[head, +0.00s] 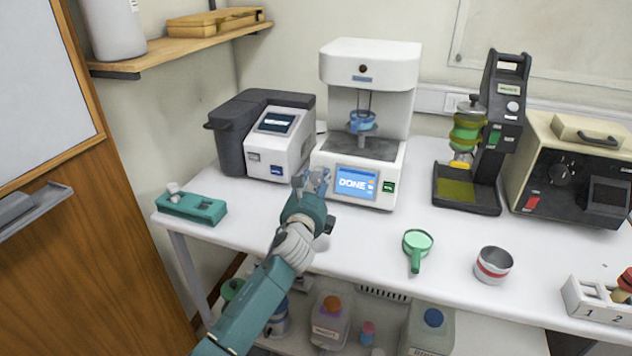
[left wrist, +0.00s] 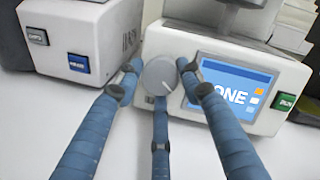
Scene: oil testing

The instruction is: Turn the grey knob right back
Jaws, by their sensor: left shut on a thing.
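The grey knob (left wrist: 160,75) is a round dial with a light pointer line, on the front of the white tester (head: 370,62), left of its blue screen (head: 355,184) that reads DONE. In the left wrist view the fingers of my left gripper (left wrist: 158,80) surround the knob, one on each side and one below. In the head view my left gripper (head: 313,182) reaches the tester's lower left front and hides the knob. It is shut on the knob. The pointer slants to the lower right. My right gripper is not in view.
A grey-and-white instrument (head: 280,140) stands just left of the tester. A black stand (head: 500,130) with a green-and-yellow vessel is to the right. A green-handled strainer (head: 417,245) and a metal cup (head: 493,264) lie near the front edge. A teal block (head: 190,207) sits at the left corner.

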